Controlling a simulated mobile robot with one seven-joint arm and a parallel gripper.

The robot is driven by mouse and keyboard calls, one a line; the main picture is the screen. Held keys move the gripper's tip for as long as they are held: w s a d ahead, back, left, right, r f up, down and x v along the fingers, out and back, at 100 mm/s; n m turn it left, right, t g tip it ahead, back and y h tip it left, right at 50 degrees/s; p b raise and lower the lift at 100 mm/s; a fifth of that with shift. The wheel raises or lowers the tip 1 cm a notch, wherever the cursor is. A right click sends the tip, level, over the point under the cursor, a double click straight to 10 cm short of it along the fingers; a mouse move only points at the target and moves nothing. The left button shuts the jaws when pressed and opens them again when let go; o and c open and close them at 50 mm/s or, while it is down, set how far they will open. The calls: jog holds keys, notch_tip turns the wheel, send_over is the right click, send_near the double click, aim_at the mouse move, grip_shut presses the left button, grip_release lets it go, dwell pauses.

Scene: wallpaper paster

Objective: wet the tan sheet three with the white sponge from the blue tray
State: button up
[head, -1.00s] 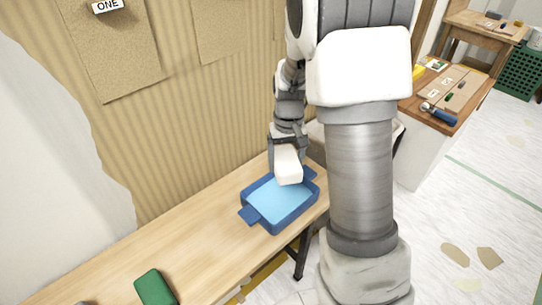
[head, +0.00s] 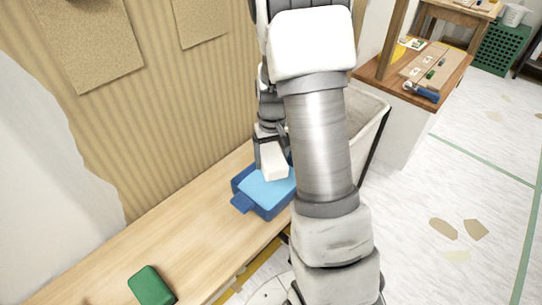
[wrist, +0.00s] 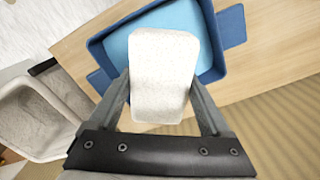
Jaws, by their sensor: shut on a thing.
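My gripper (wrist: 160,108) is shut on the white sponge (wrist: 162,65), with one finger on each side of it in the wrist view. In the head view the sponge (head: 272,163) hangs from my gripper (head: 268,143) over the far side of the blue tray (head: 240,203). The tray holds light blue liquid and also shows in the wrist view (wrist: 232,27). I cannot tell whether the sponge touches the liquid. Two tan sheets (head: 92,50) and (head: 198,18) hang on the striped wall; no number shows on either, so I cannot tell which is three.
The tray stands on a long wooden bench (head: 190,220) along the wall. A green block (head: 151,285) lies at its near end, with bare wood between. A pale bin (head: 365,115) stands beyond the bench end. A second table (head: 440,65) is at the back right.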

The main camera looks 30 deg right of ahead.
jog(key=b, duration=0.4)
send_over(271, 187)
notch_tip(271, 187, down, 7)
jog(key=shift+r, duration=0.2)
jog(key=shift+f, duration=0.1)
jog(key=shift+f, duration=1.45)
jog(key=shift+r, duration=4.1)
jog(key=shift+r, duration=2)
